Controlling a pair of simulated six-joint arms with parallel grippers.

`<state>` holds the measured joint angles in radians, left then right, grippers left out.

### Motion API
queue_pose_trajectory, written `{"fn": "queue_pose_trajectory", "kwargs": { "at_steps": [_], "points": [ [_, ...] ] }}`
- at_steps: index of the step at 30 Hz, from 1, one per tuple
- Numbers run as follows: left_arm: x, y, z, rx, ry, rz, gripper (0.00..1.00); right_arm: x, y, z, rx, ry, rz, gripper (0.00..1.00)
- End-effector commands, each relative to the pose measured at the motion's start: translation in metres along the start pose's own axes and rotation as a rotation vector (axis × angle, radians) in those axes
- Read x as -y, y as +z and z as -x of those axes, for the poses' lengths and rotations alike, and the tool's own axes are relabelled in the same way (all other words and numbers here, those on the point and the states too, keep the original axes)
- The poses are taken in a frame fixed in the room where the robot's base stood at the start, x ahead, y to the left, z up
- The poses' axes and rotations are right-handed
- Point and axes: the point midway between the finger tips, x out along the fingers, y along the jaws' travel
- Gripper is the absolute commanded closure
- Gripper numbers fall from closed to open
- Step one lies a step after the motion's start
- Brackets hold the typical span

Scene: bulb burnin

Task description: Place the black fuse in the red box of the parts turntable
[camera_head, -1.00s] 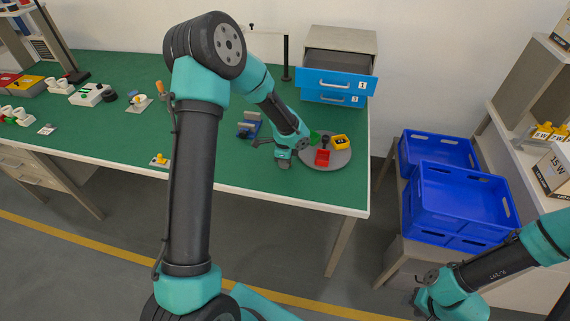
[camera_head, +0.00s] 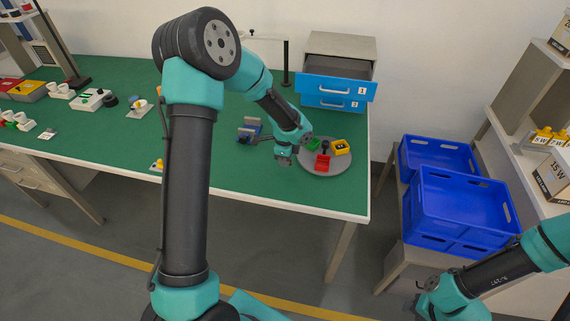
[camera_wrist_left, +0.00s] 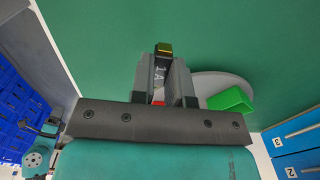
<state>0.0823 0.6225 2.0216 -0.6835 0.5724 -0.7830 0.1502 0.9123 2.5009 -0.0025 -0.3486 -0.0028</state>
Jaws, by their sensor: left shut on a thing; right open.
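My left gripper (camera_wrist_left: 162,82) is shut on the black fuse (camera_wrist_left: 160,68), which has a gold end cap and a "1A" mark. In the head view this gripper (camera_head: 284,160) is just left of the grey parts turntable (camera_head: 340,165), and the fuse cannot be made out there. The red box (camera_head: 322,163) sits on the front part of the turntable. In the left wrist view a small red patch (camera_wrist_left: 158,103) shows between the fingers; I cannot tell what it belongs to. My right gripper (camera_head: 422,308) is open, low at the right, partly cut off.
The turntable also carries a yellow box (camera_head: 341,147) and a green box (camera_head: 313,143). Blue drawers (camera_head: 335,90) stand behind, and blue crates (camera_head: 465,205) are at the right. The front green table edge is clear.

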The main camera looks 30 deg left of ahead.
Motion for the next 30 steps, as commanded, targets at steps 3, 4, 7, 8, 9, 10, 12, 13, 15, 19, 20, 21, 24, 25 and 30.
{"fn": "queue_pose_trajectory", "kwargs": {
  "at_steps": [3,4,7,8,9,10,12,13,15,19,20,21,24,25,30],
  "points": [
    [-0.019,-0.004,0.0,0.001,0.005,-0.002,1.0,0.0,0.0,0.0,0.0,0.0,0.0,0.57],
    [-0.024,-0.005,0.0,0.001,0.005,-0.003,1.0,0.0,0.0,0.0,0.0,0.0,0.0,0.57],
    [-0.041,-0.01,0.002,0.001,0.005,-0.004,1.0,0.0,0.0,0.0,0.0,0.0,0.0,0.57],
    [-0.048,-0.011,0.003,0.001,0.006,-0.003,1.0,0.0,0.0,0.0,0.0,0.0,0.0,0.57],
    [-0.056,-0.013,0.003,0.0,0.005,-0.005,1.0,0.0,0.0,0.0,0.0,0.0,0.0,0.57],
    [-0.063,-0.015,0.004,0.001,0.005,-0.004,1.0,0.0,0.0,0.0,0.0,0.0,0.0,0.57],
    [-0.08,-0.019,0.006,0.001,0.006,-0.005,1.0,0.0,0.0,0.0,0.0,0.0,0.0,0.57],
    [-0.088,-0.021,0.006,0.0,0.006,-0.004,1.0,0.0,0.0,0.0,0.0,0.0,0.0,0.57],
    [-0.103,-0.025,0.008,0.001,0.005,-0.005,1.0,0.0,0.0,0.0,0.0,0.0,0.0,0.57],
    [-0.129,-0.031,0.011,0.001,0.005,-0.004,1.0,0.0,0.0,0.0,0.0,0.0,0.0,0.57],
    [-0.133,-0.033,0.011,0.001,0.005,-0.004,1.0,0.0,0.0,0.0,0.0,0.0,0.0,0.57],
    [-0.139,-0.034,0.011,0.001,0.005,-0.003,1.0,0.0,0.0,0.0,0.0,0.0,0.0,0.57],
    [-0.148,-0.036,0.012,0.0,0.004,-0.002,1.0,0.0,0.0,0.0,0.0,0.0,0.0,0.57],
    [-0.15,-0.037,0.013,0.0,0.004,-0.001,1.0,0.0,0.0,0.0,0.0,0.0,0.0,0.57],
    [-0.155,-0.038,0.013,0.0,0.004,0.0,1.0,0.0,0.0,0.0,0.0,0.0,0.0,0.57]
  ]
}}
